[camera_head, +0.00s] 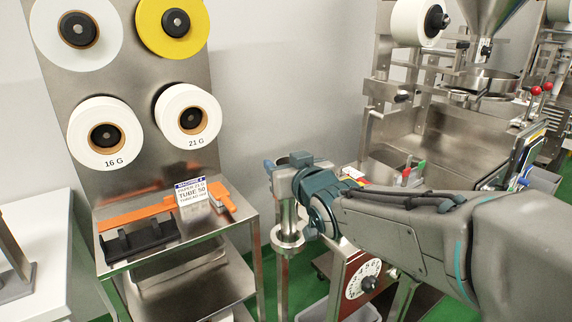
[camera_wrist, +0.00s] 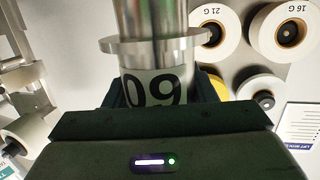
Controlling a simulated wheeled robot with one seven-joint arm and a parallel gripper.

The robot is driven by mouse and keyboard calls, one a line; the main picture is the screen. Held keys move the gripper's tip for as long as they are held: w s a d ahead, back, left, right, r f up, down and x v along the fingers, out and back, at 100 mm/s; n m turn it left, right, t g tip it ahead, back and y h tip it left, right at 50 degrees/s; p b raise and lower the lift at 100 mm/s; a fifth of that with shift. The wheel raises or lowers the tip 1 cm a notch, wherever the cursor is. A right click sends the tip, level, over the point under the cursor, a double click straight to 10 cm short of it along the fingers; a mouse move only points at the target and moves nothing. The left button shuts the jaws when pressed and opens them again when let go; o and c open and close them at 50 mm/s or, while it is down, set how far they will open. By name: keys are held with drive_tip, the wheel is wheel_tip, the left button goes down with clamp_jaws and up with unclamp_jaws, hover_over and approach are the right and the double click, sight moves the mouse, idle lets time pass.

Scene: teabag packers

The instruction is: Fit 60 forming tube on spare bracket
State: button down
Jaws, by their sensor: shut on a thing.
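My gripper (camera_head: 290,172) is shut on the metal forming tube (camera_head: 288,222). The tube hangs upright below the jaws in the head view, with a round flange (camera_head: 287,241) partway down. In the wrist view, the steel tube (camera_wrist: 152,18) and flange (camera_wrist: 155,45) show beyond the jaws. Its white band (camera_wrist: 155,90) between the jaws reads 60 upside down. The tube is held in the air, right of the steel shelf. I cannot tell which part is the spare bracket; a black cradle (camera_head: 140,240) sits empty on the shelf.
A machine with a dial (camera_head: 362,278) stands below my arm. A white table (camera_head: 45,225) is at far left.

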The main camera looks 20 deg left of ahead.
sight(286, 213)
drive_tip(key=shift+f+b, duration=5.95)
drive_tip(key=shift+f, duration=0.15)
drive_tip(key=c, duration=0.5)
unclamp_jaws()
